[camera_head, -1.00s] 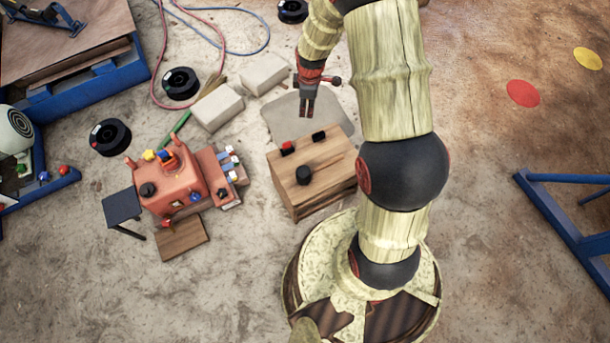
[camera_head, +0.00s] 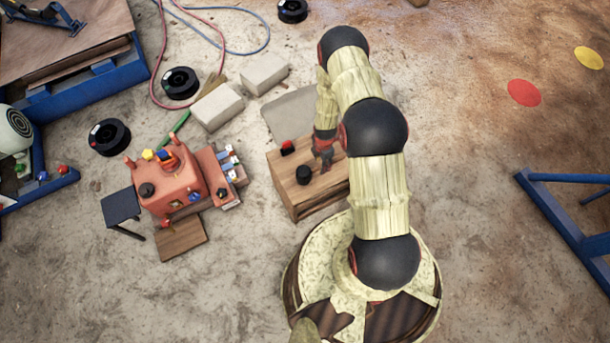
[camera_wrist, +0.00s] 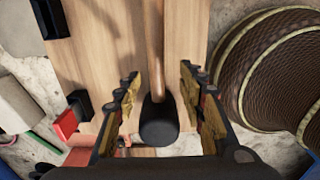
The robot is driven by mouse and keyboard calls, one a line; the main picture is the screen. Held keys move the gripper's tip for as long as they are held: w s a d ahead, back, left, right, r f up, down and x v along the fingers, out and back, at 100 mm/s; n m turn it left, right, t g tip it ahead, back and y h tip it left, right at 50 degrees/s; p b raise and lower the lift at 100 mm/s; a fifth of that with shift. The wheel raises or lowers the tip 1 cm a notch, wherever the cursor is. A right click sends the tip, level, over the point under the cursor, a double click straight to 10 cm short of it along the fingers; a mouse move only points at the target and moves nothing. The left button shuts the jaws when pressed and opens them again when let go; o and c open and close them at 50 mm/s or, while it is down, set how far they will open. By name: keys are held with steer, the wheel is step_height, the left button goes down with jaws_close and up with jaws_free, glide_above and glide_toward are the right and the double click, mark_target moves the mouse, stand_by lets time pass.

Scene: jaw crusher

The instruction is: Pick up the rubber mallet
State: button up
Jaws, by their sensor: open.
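The rubber mallet lies on a small wooden box (camera_head: 290,195). Its black head (camera_head: 304,173) is visible in the head view, while its handle is hard to make out there. In the wrist view the black head (camera_wrist: 158,125) is at centre bottom and the wooden handle (camera_wrist: 153,45) runs up to the top edge. My gripper (camera_head: 325,160) is over the box, just right of the head. In the wrist view my gripper (camera_wrist: 158,75) is open, with one finger on each side of the mallet; whether they touch it cannot be told.
A red-and-black block (camera_head: 287,147) shares the box top; a black block (camera_wrist: 50,18) shows in the wrist view. An orange machine (camera_head: 178,185) stands to the left. Pale blocks (camera_head: 218,107) lie behind. The floor to the right is mostly clear.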

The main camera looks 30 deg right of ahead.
mark_target(319, 166)
steer(key=f, duration=0.1)
steer(key=f+b, duration=0.1)
steer(key=f, duration=0.1)
steer(key=f+b, duration=0.1)
steer(key=f, duration=0.1)
steer(key=shift+w+a+f, duration=0.2)
steer(key=shift+a, duration=0.05)
steer(key=shift+r, duration=0.1)
steer(key=c, duration=0.3)
jaws_close()
stand_by(0.4)
